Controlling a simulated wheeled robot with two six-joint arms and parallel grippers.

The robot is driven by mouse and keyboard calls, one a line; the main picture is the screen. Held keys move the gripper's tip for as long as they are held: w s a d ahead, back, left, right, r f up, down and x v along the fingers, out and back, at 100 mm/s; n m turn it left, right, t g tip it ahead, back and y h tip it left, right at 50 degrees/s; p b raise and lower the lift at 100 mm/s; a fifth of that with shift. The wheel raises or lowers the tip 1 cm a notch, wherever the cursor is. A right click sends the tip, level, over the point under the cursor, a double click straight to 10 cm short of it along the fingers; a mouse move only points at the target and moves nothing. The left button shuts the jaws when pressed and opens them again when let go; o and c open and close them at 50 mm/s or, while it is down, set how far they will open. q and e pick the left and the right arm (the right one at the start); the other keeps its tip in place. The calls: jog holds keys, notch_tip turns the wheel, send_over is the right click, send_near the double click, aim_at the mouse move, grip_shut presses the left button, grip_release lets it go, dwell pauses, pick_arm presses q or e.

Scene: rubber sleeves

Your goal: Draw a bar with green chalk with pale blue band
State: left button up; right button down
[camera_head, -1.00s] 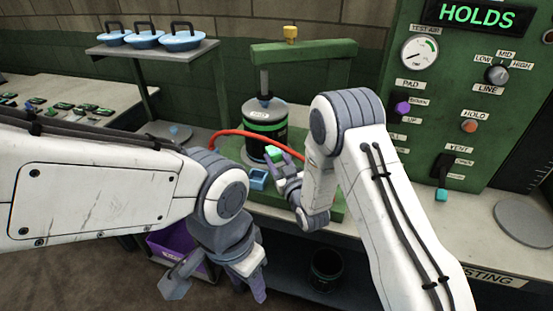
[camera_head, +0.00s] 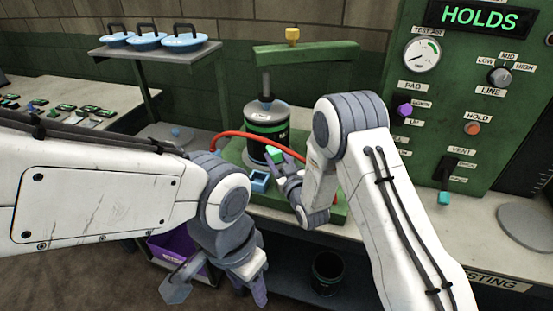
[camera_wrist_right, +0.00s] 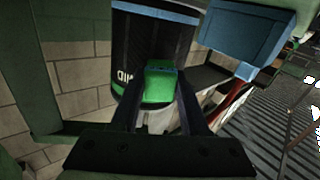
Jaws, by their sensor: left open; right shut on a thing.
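The green chalk (camera_head: 274,155) is a small block held in my right gripper (camera_head: 281,161). It also shows in the right wrist view (camera_wrist_right: 160,86), between the two dark fingers. A bluish strip shows at its far end, but its pale blue band is not clear. The chalk appears in front of a dark cylinder (camera_head: 262,153) with a green stripe; in the right wrist view the cylinder (camera_wrist_right: 128,40) has white lettering and a blue top edge. I cannot tell whether they touch. My left gripper (camera_head: 250,284) is open, empty and pointing down in front of the bench.
A small blue open box (camera_head: 260,181) sits on the green press base beside the cylinder. The green control panel (camera_head: 430,110) stands right. A purple bin (camera_head: 185,248) and dark bucket (camera_head: 327,272) stand below.

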aim_at(277, 159)
jog(key=shift+w+d+f+b, duration=0.1)
jog(key=shift+w+d+b, duration=0.2)
jog(key=shift+d, duration=0.65)
jog(key=shift+w+d+b, duration=0.2)
jog(key=shift+d+b, duration=0.05)
jog(key=shift+d, duration=0.7)
jog(key=shift+d+f+b, duration=0.1)
jog(key=shift+f+b, duration=0.05)
jog(key=shift+b, duration=0.2)
jog(key=shift+s+a+f, duration=0.2)
jog(key=shift+s+a, duration=0.2)
jog(key=shift+a, duration=0.15)
jog(key=a, duration=0.1)
jog(key=a+b, duration=0.1)
jog(key=a, duration=0.1)
jog(key=shift+s, duration=0.4)
jog(key=shift+d+r, duration=0.1)
jog(key=shift+r, duration=0.2)
jog(key=shift+b+v, duration=0.45)
jog(key=shift+v, duration=2.55)
jog(key=shift+r, duration=0.1)
